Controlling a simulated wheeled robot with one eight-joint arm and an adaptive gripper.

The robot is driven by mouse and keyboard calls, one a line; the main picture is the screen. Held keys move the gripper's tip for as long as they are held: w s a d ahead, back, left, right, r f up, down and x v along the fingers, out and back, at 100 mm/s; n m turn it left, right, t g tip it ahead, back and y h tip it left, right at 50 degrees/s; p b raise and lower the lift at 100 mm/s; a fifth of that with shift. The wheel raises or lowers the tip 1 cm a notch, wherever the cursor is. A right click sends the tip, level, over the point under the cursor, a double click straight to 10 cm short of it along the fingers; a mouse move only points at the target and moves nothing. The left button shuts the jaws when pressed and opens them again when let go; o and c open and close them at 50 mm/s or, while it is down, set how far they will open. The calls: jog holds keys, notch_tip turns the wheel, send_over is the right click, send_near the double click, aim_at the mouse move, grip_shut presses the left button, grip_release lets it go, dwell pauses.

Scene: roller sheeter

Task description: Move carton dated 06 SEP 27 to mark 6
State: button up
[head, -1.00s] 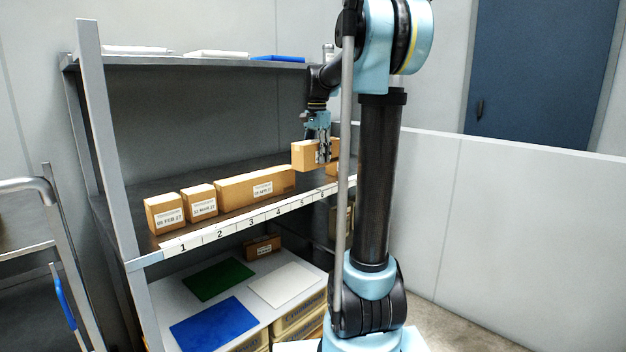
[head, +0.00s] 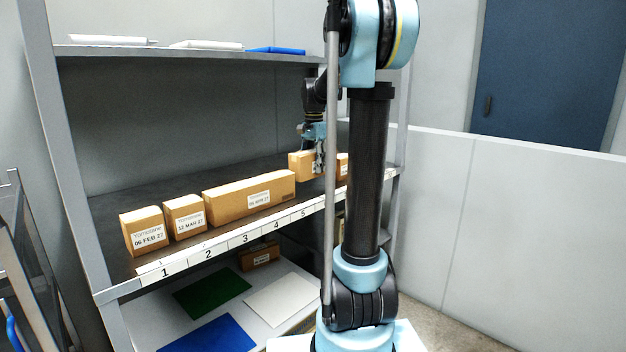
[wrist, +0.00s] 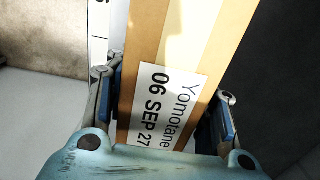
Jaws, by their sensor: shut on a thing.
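My gripper (head: 317,165) is shut on a carton (head: 303,166) at the right part of the middle shelf, behind the long carton's right end. In the wrist view the carton (wrist: 178,45) sits between both fingers, and its label reads Yomotane, 06 SEP 27. The numbered strip (head: 225,247) on the shelf's front edge shows marks 1 to 5; mark 6 is hidden behind my arm. Part of the strip (wrist: 98,30) shows in the wrist view with a cut-off digit. I cannot tell whether the carton touches the shelf.
Cartons dated FEB 27 (head: 145,232) and 12 MAR 27 (head: 185,216), and a long carton (head: 245,195), stand left along the shelf front. Another carton (head: 342,166) is partly hidden right of the held one. A lower shelf holds mats and a carton (head: 260,256).

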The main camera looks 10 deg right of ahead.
aim_at(313, 175)
jog(key=shift+f, duration=2.4)
jog(key=o, duration=1.3)
jog(key=shift+r, duration=0.1)
